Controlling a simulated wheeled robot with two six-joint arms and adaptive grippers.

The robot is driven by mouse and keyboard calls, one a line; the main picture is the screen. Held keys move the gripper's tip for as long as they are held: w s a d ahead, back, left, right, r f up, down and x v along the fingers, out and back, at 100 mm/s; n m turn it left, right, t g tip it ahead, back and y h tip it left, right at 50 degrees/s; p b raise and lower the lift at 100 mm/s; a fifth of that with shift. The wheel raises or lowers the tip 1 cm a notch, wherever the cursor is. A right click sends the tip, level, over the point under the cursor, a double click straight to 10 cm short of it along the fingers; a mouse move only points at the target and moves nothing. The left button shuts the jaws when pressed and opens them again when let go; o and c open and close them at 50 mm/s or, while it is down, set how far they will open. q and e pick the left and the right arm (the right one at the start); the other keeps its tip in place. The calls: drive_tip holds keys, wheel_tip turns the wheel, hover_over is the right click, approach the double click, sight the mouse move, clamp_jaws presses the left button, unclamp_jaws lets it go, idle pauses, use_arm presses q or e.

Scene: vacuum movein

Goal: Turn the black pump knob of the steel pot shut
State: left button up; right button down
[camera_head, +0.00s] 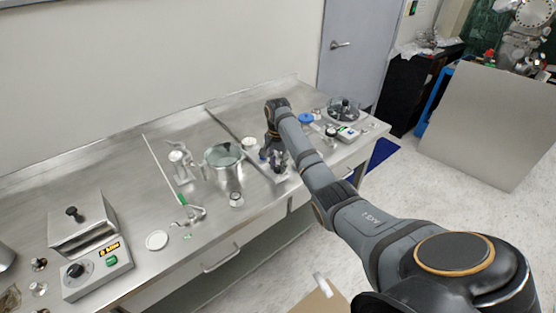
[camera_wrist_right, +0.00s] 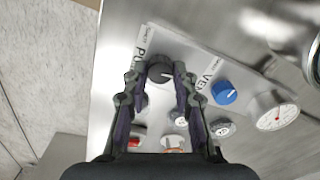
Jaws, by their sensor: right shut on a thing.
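The steel pot (camera_head: 224,178) with a clear lid stands on the bench in the head view, left of my right gripper (camera_head: 274,164). In the right wrist view a steel panel carries the black pump knob (camera_wrist_right: 160,72), beside a label starting "PU". My right gripper (camera_wrist_right: 159,82) points down at the panel, its two fingers on either side of the black knob and shut on it. A white line shows on the knob's top. In the head view the gripper hides this knob. My left gripper is in neither view.
A blue knob (camera_wrist_right: 224,92) by the "VENT" label and a round gauge (camera_wrist_right: 277,112) sit close right of the fingers. A hotplate (camera_head: 97,268) stands front left. Several small fittings lie around the pot. A blue-topped item (camera_head: 306,118) stands behind the arm.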

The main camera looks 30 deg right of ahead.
drive_tip(key=n+p, duration=0.1)
drive_tip(key=p, duration=0.1)
drive_tip(key=n+p, duration=0.2)
drive_tip(key=shift+r+n, duration=0.3)
drive_tip(key=n+p, duration=0.3)
drive_tip(key=shift+a+f+n, duration=0.1)
drive_tip(key=shift+n, duration=0.2)
drive_tip(key=n+p, duration=0.2)
drive_tip(key=n, duration=0.2)
drive_tip(key=shift+w+f, duration=0.1)
drive_tip(key=shift+a+n+p, duration=0.1)
drive_tip(key=shift+n+p, duration=0.45)
drive_tip(key=shift+n, duration=1.65)
drive_tip(key=shift+f+n, duration=0.1)
drive_tip(key=shift+n, duration=0.2)
drive_tip(key=c, duration=1.1)
unclamp_jaws()
drive_tip(key=shift+o, duration=0.2)
